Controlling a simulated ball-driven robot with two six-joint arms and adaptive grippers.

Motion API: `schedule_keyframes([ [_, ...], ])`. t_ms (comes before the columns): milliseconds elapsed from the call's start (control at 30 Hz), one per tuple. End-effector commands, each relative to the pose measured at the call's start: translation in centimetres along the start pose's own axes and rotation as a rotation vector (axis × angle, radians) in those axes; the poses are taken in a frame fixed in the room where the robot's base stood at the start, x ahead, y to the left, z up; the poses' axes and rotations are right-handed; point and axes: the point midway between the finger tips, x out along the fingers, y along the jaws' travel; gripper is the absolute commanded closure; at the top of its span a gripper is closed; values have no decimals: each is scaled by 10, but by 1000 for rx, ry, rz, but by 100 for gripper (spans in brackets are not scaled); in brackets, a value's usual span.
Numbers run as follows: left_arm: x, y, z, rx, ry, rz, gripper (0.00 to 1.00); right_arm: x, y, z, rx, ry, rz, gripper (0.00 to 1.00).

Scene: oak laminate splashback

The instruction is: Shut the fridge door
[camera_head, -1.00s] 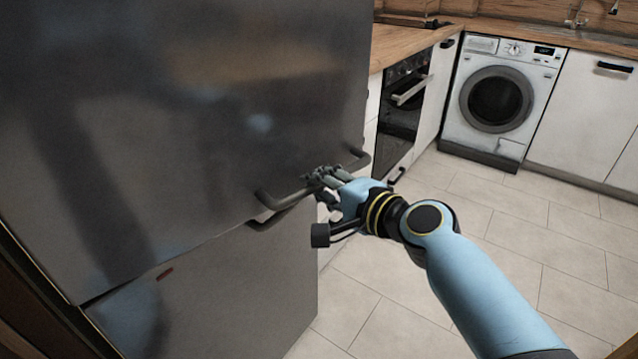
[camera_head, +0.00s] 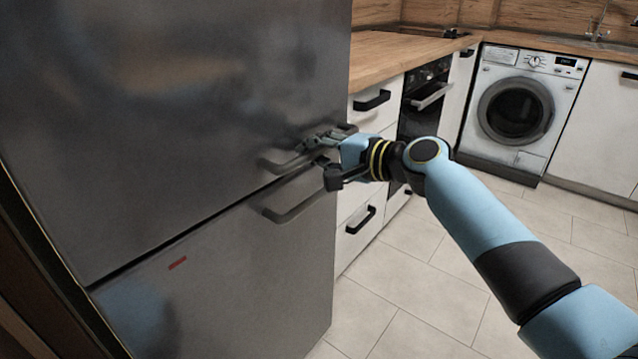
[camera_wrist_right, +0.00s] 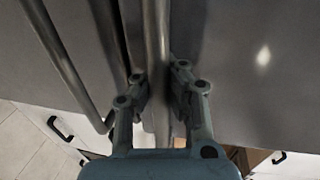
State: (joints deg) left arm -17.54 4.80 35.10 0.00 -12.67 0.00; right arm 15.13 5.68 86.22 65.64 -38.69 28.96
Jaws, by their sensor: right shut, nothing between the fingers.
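The grey metal fridge has an upper door (camera_head: 180,120) and a lower door (camera_head: 225,280). The upper door looks flush or nearly flush with the lower one, with a thin dark seam between them. I cannot tell whether it is fully shut. My right gripper (camera_head: 318,141) is at the upper door's bar handle (camera_head: 284,163). In the right wrist view the gripper (camera_wrist_right: 160,88) is at the handle bar (camera_wrist_right: 156,35), which appears between or just beyond its fingers. It is shut with nothing gripped. My left gripper is out of view.
The lower door's handle (camera_head: 290,208) sits just below the gripper. White drawers (camera_head: 366,200) with black handles, an oven (camera_head: 425,95) and a washing machine (camera_head: 522,110) stand to the right under a wooden worktop (camera_head: 395,55). The tiled floor (camera_head: 410,275) is clear.

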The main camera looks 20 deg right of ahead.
Motion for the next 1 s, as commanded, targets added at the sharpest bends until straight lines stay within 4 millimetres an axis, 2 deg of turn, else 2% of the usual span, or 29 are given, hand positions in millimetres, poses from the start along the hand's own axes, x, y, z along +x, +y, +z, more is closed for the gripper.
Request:
schedule_keyframes([
  [67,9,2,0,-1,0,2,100,8,1,-2,-6,-21,2,100],
  [400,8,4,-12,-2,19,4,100,10,-3,-2,-9,-33,3,100],
  [467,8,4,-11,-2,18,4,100,10,-3,-2,-9,-33,3,95],
  [733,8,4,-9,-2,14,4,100,10,-2,-2,-7,-32,3,60],
  [1000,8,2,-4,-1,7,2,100,9,-2,-2,-7,-32,4,60],
])
